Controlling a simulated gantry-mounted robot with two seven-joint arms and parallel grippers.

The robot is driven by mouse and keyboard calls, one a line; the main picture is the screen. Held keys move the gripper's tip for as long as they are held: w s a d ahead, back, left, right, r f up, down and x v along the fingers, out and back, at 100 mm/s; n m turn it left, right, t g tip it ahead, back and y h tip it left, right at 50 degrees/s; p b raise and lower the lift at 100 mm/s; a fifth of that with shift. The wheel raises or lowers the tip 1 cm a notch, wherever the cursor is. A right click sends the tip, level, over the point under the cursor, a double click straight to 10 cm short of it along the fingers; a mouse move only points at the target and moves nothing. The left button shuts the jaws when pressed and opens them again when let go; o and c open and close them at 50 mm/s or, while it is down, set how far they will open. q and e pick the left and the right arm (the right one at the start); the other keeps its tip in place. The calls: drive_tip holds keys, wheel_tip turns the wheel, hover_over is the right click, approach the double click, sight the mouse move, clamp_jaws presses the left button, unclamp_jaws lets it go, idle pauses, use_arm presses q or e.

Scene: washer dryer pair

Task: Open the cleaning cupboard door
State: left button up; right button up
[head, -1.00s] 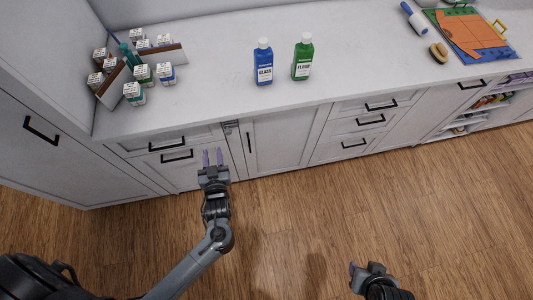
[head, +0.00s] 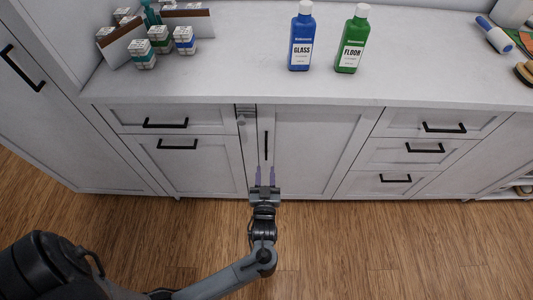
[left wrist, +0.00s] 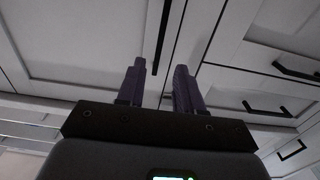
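A white cupboard door (head: 310,150) with a black vertical handle (head: 266,145) is in the middle of the lower cabinets in the head view. It looks shut. My left gripper (head: 265,176) is in front of the door, just below the handle. Its two purple fingers are apart with nothing between them. In the left wrist view the fingers of my left gripper (left wrist: 159,88) point toward the door, and the handle (left wrist: 161,40) lies beyond the gap between the tips. The handle appears apart from the fingers. My right gripper is out of view.
A blue bottle (head: 301,42) and a green bottle (head: 351,45) stand on the white counter (head: 235,75). Drawers (head: 420,152) with horizontal handles are to the right of the door. A narrow dark-edged strip (head: 247,140) is at its left. The wooden floor (head: 390,245) is clear.

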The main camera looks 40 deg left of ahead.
sight(266, 150)
use_arm(q)
drive_tip(key=b+x, duration=0.2)
drive_tip(key=x, duration=0.6)
drive_tip(key=shift+w+a+b, duration=0.1)
drive_tip(key=shift+w+b, duration=0.15)
drive_tip(key=shift+b, duration=0.1)
drive_tip(key=shift+x, duration=0.95)
clamp_jaws()
